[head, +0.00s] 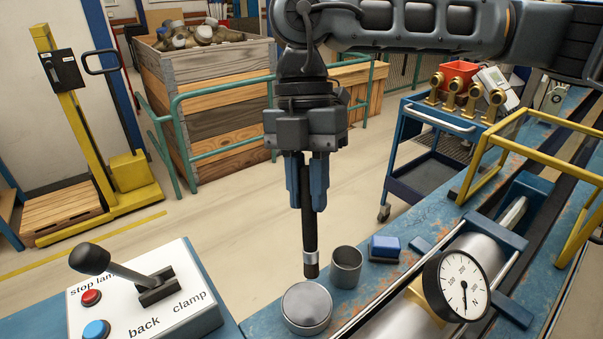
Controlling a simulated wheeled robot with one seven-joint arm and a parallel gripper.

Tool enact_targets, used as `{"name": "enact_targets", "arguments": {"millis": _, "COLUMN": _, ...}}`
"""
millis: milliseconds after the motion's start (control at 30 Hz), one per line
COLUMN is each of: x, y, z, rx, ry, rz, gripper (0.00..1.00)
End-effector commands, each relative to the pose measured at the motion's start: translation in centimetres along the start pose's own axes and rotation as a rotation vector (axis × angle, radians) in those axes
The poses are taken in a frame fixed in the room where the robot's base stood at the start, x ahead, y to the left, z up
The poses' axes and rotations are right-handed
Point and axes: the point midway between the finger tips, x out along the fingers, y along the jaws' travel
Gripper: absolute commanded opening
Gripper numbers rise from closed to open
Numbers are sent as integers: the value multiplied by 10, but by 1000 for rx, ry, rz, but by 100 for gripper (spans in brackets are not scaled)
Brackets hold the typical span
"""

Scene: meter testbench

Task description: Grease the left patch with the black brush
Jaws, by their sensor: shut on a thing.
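My gripper (307,198) points straight down in the head view, its blue fingers shut on the upper part of the black brush (309,238). The brush hangs upright, with a silver band and a short dark tip at its lower end. Its tip is just left of an open grey metal cup (346,266) and appears above a round grey tin (307,306). I cannot tell whether the tip touches anything. I cannot make out the left patch for certain.
A blue block (384,248) stands right of the cup on the worn blue bench (279,322). A metal cylinder with a dial gauge (458,286) lies to the right, near a yellow frame (510,140). A lever control box (148,296) is at the lower left.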

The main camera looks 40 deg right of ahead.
Motion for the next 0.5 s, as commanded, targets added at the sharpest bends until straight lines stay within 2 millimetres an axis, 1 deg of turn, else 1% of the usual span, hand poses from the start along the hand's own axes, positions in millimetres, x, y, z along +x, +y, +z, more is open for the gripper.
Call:
{"name": "enact_targets", "arguments": {"millis": 67, "x": 0, "y": -1, "z": 2, "rx": 4, "ry": 19, "rz": -7, "gripper": 0}}
{"name": "enact_targets", "arguments": {"millis": 267, "x": 9, "y": 1, "z": 4, "rx": 1, "ry": 26, "rz": -10, "gripper": 0}}
{"name": "enact_targets", "arguments": {"millis": 500, "x": 29, "y": 5, "z": 10, "rx": 1, "ry": 25, "rz": -10, "gripper": 0}}
